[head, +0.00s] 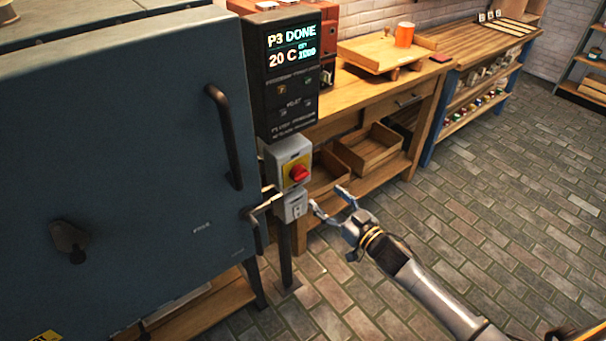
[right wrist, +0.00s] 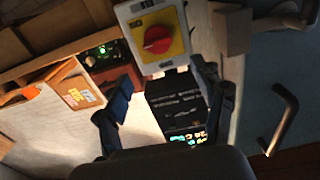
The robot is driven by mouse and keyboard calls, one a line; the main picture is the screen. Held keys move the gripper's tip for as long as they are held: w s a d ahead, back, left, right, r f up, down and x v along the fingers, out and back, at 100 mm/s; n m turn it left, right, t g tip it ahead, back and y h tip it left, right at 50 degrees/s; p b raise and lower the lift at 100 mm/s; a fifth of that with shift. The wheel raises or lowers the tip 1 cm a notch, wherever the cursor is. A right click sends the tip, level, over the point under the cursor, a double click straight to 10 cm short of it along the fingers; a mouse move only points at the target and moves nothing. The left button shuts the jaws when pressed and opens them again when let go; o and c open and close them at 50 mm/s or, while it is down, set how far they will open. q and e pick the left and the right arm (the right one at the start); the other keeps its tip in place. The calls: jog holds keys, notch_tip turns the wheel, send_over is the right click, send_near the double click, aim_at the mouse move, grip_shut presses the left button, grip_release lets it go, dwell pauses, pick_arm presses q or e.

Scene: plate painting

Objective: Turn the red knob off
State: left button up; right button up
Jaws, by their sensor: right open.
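The red knob (head: 299,173) sits on a yellow plate on the front of a grey switch box (head: 283,153), below the control panel beside the kiln. In the right wrist view the red knob (right wrist: 157,40) shows at the top centre, on its yellow plate. My right gripper (head: 327,197) is open and empty, to the right of the knob and a little below it in the head view. In the right wrist view its two fingers (right wrist: 160,82) stand apart below the knob, with no visible contact. My left gripper is not in view.
The black control panel (head: 292,85) reads "P3 DONE" and "20 C". The large blue-grey kiln door (head: 130,150) with its dark handle (head: 224,135) fills the left. A wooden workbench (head: 365,97) stands behind the switch box. The brick floor (head: 490,190) at right is clear.

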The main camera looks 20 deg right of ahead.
aim_at(303, 177)
jog(key=x, duration=1)
jog(key=shift+w+f, duration=0.2)
jog(key=shift+w, duration=0.15)
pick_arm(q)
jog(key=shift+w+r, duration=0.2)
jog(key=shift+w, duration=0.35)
pick_arm(e)
jog(key=c, duration=1.1)
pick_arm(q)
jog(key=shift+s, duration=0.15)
